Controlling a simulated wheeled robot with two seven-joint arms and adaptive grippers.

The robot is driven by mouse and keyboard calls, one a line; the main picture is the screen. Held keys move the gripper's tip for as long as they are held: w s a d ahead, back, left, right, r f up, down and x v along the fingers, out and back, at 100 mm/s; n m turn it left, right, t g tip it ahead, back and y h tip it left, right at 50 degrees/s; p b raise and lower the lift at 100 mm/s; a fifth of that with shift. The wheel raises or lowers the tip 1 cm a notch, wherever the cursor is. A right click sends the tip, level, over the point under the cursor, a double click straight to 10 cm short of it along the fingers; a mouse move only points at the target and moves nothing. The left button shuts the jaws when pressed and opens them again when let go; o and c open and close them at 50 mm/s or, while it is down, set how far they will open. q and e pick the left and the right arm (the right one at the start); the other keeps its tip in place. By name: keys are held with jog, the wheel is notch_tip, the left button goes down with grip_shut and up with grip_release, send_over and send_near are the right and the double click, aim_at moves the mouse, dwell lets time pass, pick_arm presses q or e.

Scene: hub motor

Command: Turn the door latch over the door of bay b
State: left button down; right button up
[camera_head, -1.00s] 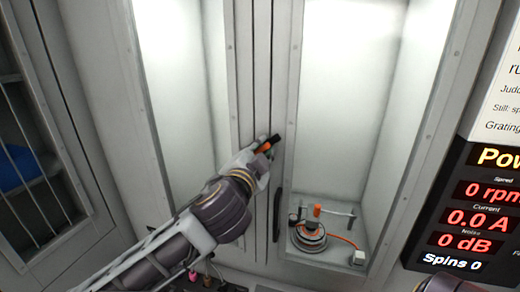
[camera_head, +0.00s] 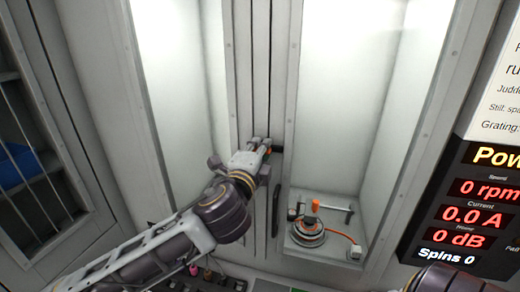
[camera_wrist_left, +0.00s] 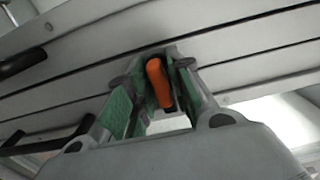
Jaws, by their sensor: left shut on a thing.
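The door latch has an orange grip, seen between my left fingers in the left wrist view (camera_wrist_left: 159,85), and a black part (camera_head: 277,150) showing past the fingertips in the head view. It sits on the grey post between two lit bays, and its black part lies roughly level. My left gripper (camera_head: 263,144) is shut on the latch, with its fingers on either side of the orange grip. Fingers hide most of the latch in the head view. No label shows which bay is b. My right gripper is not in view.
A black upright handle (camera_head: 276,210) is just below the latch. In the right bay, a round motor (camera_head: 307,231) with an orange knob (camera_head: 315,205) and cable stands on a ledge. A readout panel (camera_head: 470,210) is at right, reading 0 rpm. A barred rack (camera_head: 25,165) is at left.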

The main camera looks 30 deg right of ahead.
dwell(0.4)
pick_arm(q)
jog(key=c, duration=1.5)
grip_release()
jog(key=shift+o, duration=0.2)
jog(key=shift+s+a, duration=0.15)
jog(key=v, duration=1.1)
jog(key=shift+a, duration=0.25)
jog(key=shift+s, duration=0.15)
